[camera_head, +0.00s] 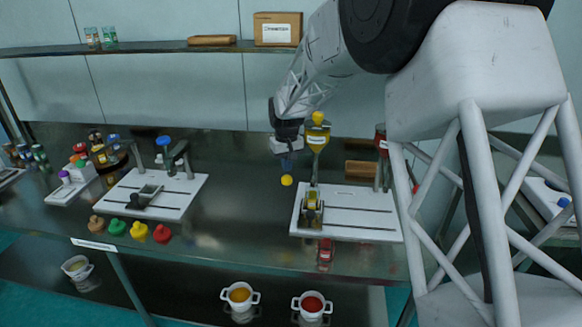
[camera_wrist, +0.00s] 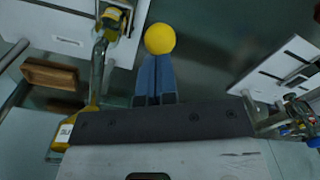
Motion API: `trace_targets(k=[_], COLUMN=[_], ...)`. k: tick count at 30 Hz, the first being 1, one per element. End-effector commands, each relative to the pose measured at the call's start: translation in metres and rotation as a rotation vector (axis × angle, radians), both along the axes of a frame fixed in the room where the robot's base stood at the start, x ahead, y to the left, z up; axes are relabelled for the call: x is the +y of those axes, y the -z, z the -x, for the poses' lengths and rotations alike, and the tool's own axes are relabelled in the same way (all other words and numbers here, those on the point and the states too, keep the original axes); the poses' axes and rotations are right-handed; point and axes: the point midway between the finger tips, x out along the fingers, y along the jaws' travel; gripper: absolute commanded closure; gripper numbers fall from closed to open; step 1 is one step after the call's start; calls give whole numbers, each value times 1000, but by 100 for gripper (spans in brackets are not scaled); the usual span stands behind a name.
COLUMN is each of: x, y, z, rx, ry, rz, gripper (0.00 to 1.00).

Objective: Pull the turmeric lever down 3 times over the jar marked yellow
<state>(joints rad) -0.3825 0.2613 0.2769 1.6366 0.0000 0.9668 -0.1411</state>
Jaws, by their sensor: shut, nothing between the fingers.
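The yellow dispenser (camera_head: 317,138), with a white label too small to read, stands over a white board (camera_head: 365,222); it shows at the left in the wrist view (camera_wrist: 90,100). A small yellow-topped jar (camera_head: 312,199) stands at the board's left end, below the dispenser; it is at the top left in the wrist view (camera_wrist: 113,17). A round yellow knob (camera_head: 287,180) is just below my gripper (camera_head: 287,164). In the wrist view the knob (camera_wrist: 160,38) is straight beyond my shut blue fingertips. I cannot tell whether they touch, and the knob's link to the dispenser is hidden.
A red dispenser (camera_head: 380,143) stands right of the yellow one, and a red jar (camera_head: 326,252) is near the front edge. Another white board (camera_head: 180,190) with a blue-topped device (camera_head: 164,142) is at left. The counter between the boards is clear.

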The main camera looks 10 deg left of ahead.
Motion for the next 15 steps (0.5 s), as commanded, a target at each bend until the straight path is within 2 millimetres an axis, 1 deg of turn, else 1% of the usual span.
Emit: trace_targets(k=[8,15], x=[0,0], y=[2,8], z=[0,0], rx=[0,1], ry=[0,0], rz=[0,0], gripper=[100,100])
